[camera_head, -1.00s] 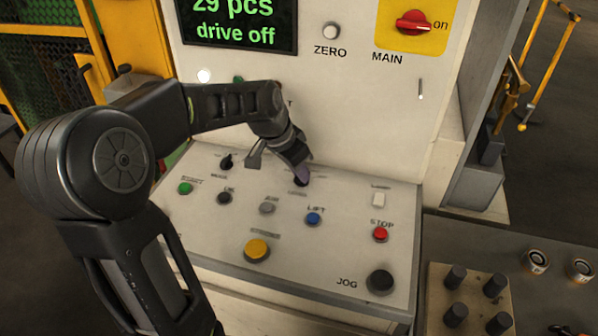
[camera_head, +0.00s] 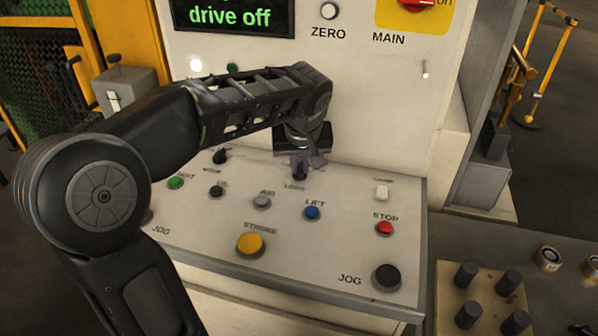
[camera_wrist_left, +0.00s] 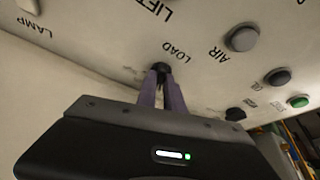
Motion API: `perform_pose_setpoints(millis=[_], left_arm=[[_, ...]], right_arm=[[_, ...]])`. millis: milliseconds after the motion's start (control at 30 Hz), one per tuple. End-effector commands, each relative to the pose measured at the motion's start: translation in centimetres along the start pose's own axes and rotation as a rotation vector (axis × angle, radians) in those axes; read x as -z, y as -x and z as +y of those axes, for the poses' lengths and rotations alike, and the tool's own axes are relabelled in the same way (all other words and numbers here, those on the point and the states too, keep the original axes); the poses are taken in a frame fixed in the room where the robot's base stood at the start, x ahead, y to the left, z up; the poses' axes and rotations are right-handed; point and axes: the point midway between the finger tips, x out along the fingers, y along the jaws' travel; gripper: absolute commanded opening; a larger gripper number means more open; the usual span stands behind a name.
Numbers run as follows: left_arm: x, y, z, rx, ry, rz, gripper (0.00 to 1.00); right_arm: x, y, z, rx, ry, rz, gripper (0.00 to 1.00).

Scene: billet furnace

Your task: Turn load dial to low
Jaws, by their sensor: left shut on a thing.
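The load dial (camera_wrist_left: 160,68) is a small black knob on the sloped control panel (camera_head: 330,255), beside the printed word LOAD. My left gripper (camera_head: 299,170) reaches down onto it from above, at the back middle of the panel. In the left wrist view my left gripper (camera_wrist_left: 161,80) has its purple fingers closed around the dial. In the head view the fingers and wrist hide most of the dial, so its setting cannot be read. My right gripper is not in view.
Close by on the panel are the blue LIFT button (camera_head: 312,212), the grey AIR button (camera_head: 262,202) and another black dial (camera_head: 219,157). The red STOP button (camera_head: 384,228) is further right. The upright panel wall rises right behind my gripper.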

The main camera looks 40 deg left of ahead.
Motion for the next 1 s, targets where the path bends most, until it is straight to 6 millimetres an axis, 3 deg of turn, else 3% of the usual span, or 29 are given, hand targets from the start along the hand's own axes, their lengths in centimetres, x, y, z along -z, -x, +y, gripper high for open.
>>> perform_pose_setpoints(millis=[100, 500, 1000], left_arm=[[0.0, -0.2, 0.3, 0.039, 0.098, 0.003, 0.00], [0.1, -0.1, 0.4, 0.143, 0.351, 0.001, 0.00], [0.1, 0.0, 0.4, 0.167, 0.410, 0.000, 0.00]], right_arm=[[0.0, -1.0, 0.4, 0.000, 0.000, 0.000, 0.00], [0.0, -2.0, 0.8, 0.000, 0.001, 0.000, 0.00], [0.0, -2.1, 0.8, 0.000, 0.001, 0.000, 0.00]])
